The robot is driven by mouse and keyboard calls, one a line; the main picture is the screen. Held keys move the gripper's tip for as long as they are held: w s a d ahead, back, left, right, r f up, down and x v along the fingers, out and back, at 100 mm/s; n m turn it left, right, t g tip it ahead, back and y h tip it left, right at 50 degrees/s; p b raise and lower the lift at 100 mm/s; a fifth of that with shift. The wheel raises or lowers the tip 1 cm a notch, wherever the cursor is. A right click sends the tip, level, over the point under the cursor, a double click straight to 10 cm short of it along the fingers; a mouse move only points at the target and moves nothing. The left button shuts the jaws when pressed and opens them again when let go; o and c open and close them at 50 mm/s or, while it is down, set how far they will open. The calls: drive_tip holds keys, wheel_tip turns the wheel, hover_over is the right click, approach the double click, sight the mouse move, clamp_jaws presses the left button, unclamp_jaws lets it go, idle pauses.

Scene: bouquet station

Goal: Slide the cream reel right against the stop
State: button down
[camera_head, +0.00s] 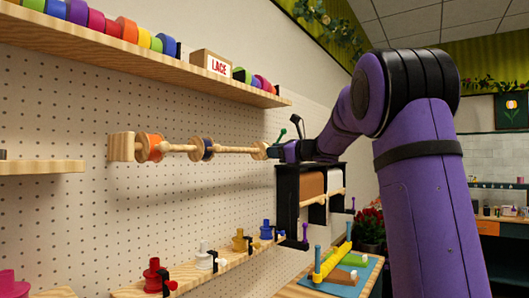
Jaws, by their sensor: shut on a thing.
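A wooden rod (235,150) runs along the pegboard and carries reels with wooden flanges. An orange reel (154,147) is at its left, beside a wooden end block (122,147). A dark blue reel (207,149) sits further right. At the right, a pale wooden flange (260,151) shows right beside my gripper (279,151); it appears to belong to the cream reel, whose ribbon I cannot make out. My gripper is shut on this reel, with its fingers covering most of it. I cannot clearly make out the stop.
An upper shelf (130,58) holds coloured ribbon rolls and a LACE box (211,64). A lower shelf (215,272) holds several small spools. A black paper-roll rack (287,200) stands just below my gripper. A green knob (282,133) shows close above it.

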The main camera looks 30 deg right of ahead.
drive_tip(key=shift+w+d, duration=0.2)
drive_tip(key=shift+d, duration=0.4)
drive_tip(key=c, duration=1)
unclamp_jaws()
drive_tip(key=shift+o, duration=0.2)
drive_tip(key=v, duration=1)
drive_tip(key=shift+s+d, duration=0.15)
drive_tip(key=shift+s, duration=0.2)
